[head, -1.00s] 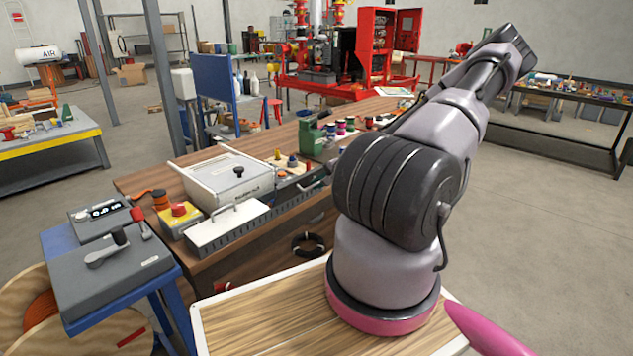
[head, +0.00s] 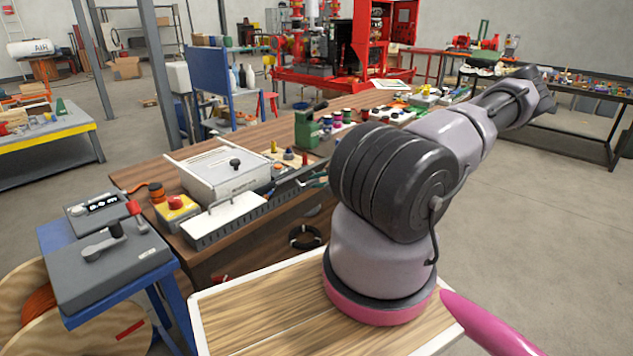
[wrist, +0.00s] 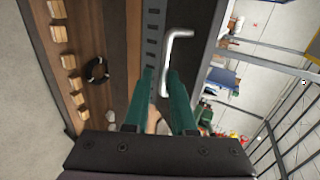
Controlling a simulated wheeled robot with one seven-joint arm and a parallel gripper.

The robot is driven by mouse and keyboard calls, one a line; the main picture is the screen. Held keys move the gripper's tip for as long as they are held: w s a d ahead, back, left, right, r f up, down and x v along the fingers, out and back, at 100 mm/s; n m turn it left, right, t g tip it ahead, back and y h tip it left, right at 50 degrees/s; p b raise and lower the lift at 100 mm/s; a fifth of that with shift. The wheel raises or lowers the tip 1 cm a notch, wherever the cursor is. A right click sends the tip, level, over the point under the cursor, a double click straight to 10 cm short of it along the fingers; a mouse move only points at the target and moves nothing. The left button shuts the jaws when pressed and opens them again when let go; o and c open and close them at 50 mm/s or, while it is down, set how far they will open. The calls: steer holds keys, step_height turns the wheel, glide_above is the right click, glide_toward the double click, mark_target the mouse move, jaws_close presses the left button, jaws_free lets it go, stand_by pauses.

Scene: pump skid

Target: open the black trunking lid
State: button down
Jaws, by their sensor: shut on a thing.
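The black trunking lid (wrist: 205,35) is a dark panel with a pale bar handle (wrist: 180,61) in the wrist view, beside a grey slotted trunking wall (wrist: 152,35). My gripper (wrist: 167,75) has green fingers, shut on the near end of that handle. In the head view the dark lid is a narrow strip behind the white-lidded trunking, and my fingertips (head: 320,180) show small at its right end. My arm hides part of that area. I cannot tell whether the lid is raised off its trunking.
A white trunking lid (head: 225,216) with its own handle lies in front. A yellow box with a red button (head: 176,206) and a large pale case (head: 228,175) stand close by on the wooden bench.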

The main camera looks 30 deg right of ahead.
steer(key=shift+s+f, duration=0.3)
steer(key=shift+f, duration=0.2)
steer(key=c, duration=0.9)
jaws_free()
steer(key=shift+w, duration=0.1)
steer(key=shift+d+r, duration=0.1)
steer(key=v, duration=1)
steer(key=shift+s+r, duration=0.25)
steer(key=shift+r, duration=0.05)
